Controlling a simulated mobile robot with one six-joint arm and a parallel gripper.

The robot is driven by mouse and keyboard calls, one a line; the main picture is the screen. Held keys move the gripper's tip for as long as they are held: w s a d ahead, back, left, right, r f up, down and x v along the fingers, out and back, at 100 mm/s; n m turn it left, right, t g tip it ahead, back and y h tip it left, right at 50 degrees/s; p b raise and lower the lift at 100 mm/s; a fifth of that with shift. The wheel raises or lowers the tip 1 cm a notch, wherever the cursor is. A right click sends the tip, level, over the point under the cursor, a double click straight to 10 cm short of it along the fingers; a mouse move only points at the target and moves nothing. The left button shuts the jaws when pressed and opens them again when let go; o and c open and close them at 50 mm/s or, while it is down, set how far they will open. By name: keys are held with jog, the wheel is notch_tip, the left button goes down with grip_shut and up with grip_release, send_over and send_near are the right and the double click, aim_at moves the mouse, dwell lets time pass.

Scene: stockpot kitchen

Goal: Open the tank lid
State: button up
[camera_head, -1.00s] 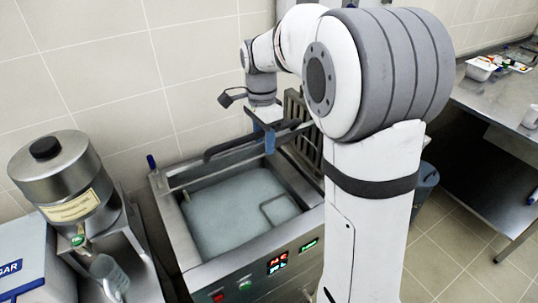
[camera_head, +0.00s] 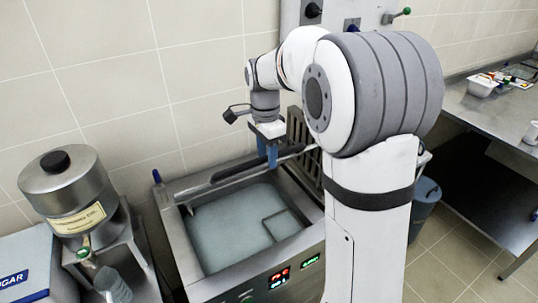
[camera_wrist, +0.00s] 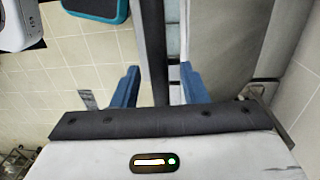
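The tank (camera_head: 188,240) stands open at the lower middle of the head view, with pale bluish contents and a wire shape inside. Its lid (camera_head: 195,190) appears raised along the back edge, seen nearly edge-on. A dark handle bar (camera_head: 235,172) runs along it. My gripper (camera_head: 267,156) is at the right part of the bar, blue fingers pointing down. In the wrist view, the dark bar (camera_wrist: 153,45) passes between the fingers of my gripper (camera_wrist: 158,85). The fingers are apart, with a visible gap at the right finger. Contact with the left finger is unclear.
A steel dispenser (camera_head: 70,190) with a black knob stands left of the tank, beside a sugar container (camera_head: 25,260). A dark slatted part (camera_head: 300,135) is behind the tank.

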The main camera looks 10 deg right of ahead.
jog(key=shift+w+a+r+p, duration=0.2)
jog(key=shift+w+r+p, duration=0.35)
jog(key=shift+r, duration=0.25)
jog(key=shift+w+a+r+p, duration=0.15)
jog(key=shift+w+r+p, duration=0.35)
jog(key=shift+r, duration=0.3)
jog(key=shift+w+a+r, duration=0.2)
jog(key=shift+w+r, duration=0.55)
jog(key=shift+r, duration=0.3)
